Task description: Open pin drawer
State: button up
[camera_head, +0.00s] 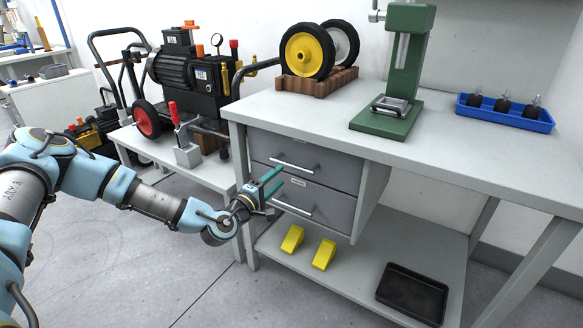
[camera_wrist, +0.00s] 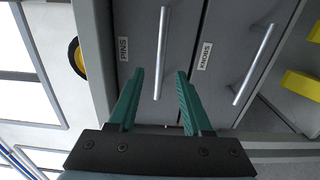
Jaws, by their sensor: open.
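The pin drawer (camera_head: 330,168) is the upper grey drawer under the workbench. It looks shut. In the wrist view, which is turned sideways, its front (camera_wrist: 136,22) carries a "PINS" label, and its bar handle (camera_wrist: 162,50) appears between my fingers. My gripper (camera_head: 279,177) is open in front of the drawers, with teal fingers. In the wrist view the gripper (camera_wrist: 160,74) has one finger on each side of the handle's line. I cannot tell whether the fingertips reach around the bar or stop short of it.
The lower drawer (camera_head: 325,208), labelled "KNOBS", has its own handle (camera_wrist: 252,65) and looks shut. Yellow wedges (camera_head: 323,255) and a black tray (camera_head: 412,292) lie on the lower shelf. A pressure washer (camera_head: 190,80) stands left. The bench top holds a green press (camera_head: 404,70) and blue tray (camera_head: 520,121).

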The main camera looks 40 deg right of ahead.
aim_at(290, 167)
jog(key=p+x, duration=0.1)
jog(key=x, duration=0.7)
grip_shut()
dwell(1.3)
